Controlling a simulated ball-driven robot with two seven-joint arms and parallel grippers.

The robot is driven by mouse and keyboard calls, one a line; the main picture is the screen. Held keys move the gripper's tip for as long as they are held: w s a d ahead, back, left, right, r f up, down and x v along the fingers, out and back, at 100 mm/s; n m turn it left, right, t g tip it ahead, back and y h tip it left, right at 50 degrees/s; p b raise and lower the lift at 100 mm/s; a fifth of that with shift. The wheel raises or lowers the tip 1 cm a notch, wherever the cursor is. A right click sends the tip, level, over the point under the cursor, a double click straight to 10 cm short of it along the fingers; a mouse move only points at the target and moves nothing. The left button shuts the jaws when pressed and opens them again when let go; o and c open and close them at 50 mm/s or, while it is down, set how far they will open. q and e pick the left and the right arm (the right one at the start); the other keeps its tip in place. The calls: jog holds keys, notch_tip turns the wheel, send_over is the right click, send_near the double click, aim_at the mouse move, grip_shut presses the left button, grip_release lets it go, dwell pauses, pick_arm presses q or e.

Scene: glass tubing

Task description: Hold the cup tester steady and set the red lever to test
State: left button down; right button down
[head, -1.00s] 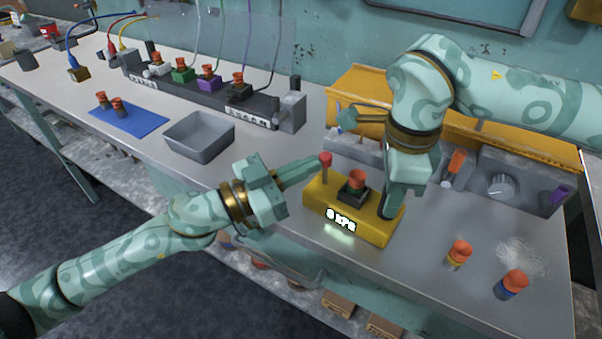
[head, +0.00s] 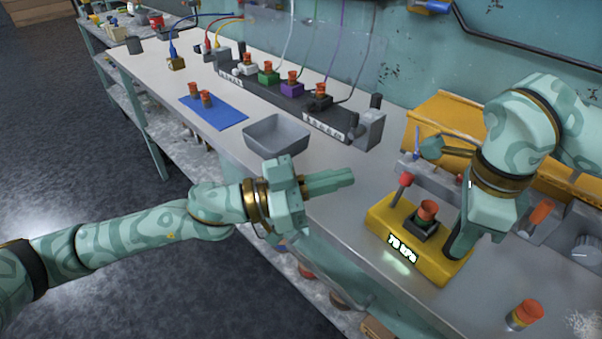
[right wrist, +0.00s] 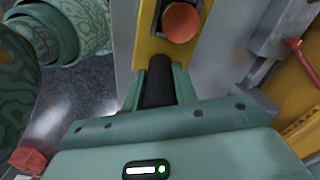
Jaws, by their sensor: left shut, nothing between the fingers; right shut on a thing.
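The yellow cup tester (head: 382,222) stands on the bench, its display reading what looks like "78 kPa". A cup with an orange-red top (head: 427,212) sits in its black socket; its top also shows in the right wrist view (right wrist: 182,22). The red lever (head: 405,179), at the tester's left end, tilts up toward the right. My left gripper (head: 350,177) is shut and empty, left of the lever and apart from it. My right gripper (head: 458,245) is shut on the tester's black handle, which shows between the fingers in the right wrist view (right wrist: 157,85).
A grey tray (head: 277,140) and a blue mat (head: 215,112) with two cups lie to the left. A black rack (head: 330,118) with several cups stands behind. Another cup (head: 524,314) stands right of the tester. A yellow shelf (head: 450,118) runs behind it.

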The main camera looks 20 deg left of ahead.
pick_arm(q)
jog(key=s+a+r, duration=0.1)
jog(key=s+a, duration=0.2)
jog(key=a, duration=0.2)
jog(key=shift+r, duration=0.4)
pick_arm(e)
jog(key=c, duration=1)
grip_release()
